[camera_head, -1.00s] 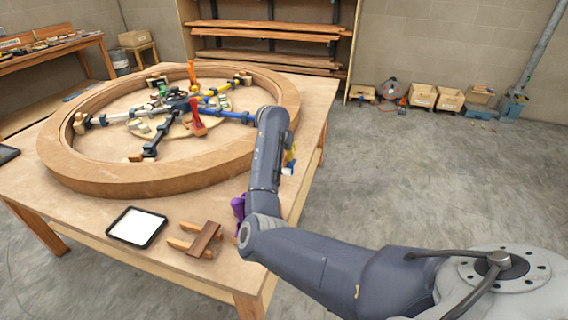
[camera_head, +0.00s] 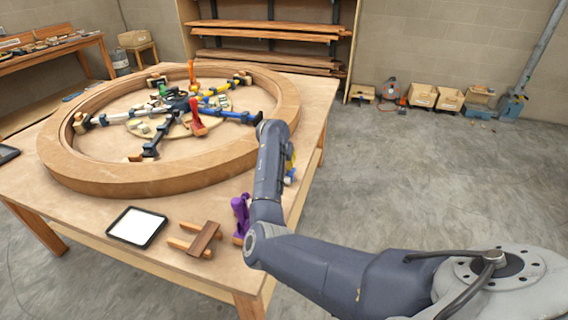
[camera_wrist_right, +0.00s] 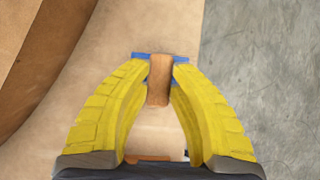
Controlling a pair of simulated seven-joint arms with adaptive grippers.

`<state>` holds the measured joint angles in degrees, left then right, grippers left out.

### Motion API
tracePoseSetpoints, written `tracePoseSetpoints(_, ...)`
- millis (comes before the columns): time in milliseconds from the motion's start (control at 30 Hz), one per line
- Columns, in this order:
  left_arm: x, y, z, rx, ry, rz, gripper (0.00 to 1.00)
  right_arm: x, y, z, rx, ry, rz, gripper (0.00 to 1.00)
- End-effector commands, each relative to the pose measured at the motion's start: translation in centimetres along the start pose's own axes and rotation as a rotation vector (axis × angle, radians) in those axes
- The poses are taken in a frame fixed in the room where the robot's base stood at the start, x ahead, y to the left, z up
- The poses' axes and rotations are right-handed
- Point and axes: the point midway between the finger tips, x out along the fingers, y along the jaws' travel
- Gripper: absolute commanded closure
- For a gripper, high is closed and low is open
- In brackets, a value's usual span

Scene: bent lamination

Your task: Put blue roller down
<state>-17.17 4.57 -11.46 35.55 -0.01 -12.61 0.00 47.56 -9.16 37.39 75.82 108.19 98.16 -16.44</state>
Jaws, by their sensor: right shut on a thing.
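The blue roller shows in the right wrist view, with a wooden handle (camera_wrist_right: 159,82) and a blue part (camera_wrist_right: 145,56) at its far end. My right gripper (camera_wrist_right: 160,72) has its yellow fingers shut on the handle, above the pale tabletop near the table's right edge. I cannot tell whether the roller touches the table. In the head view my right forearm hides most of the gripper; a small blue part (camera_head: 291,176) shows just right of it. My left gripper is not in view.
A large bent wooden ring (camera_head: 120,178) with several clamps inside fills most of the table (camera_head: 85,215). A purple tool (camera_head: 240,212), a wooden piece (camera_head: 203,240) and a white-faced tablet (camera_head: 136,227) lie at the front. Bare tabletop lies between the ring and the right edge.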

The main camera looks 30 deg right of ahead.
Motion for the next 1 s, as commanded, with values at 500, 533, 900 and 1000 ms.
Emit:
tracePoseSetpoints(500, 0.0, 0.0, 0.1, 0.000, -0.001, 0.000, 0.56, 0.8, 0.0, -0.8, -0.001, 0.010, 0.000, 0.54)
tracePoseSetpoints(533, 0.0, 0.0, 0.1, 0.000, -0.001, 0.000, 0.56, 0.8, 0.0, -0.7, -0.001, 0.010, 0.000, 0.54)
tracePoseSetpoints(900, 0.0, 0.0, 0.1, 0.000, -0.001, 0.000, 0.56, -0.4, 0.0, 0.1, -0.001, 0.005, 0.000, 0.54)
tracePoseSetpoints(1000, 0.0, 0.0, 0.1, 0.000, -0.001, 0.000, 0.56, -1.9, 0.1, 0.1, 0.000, 0.005, 0.002, 0.54)
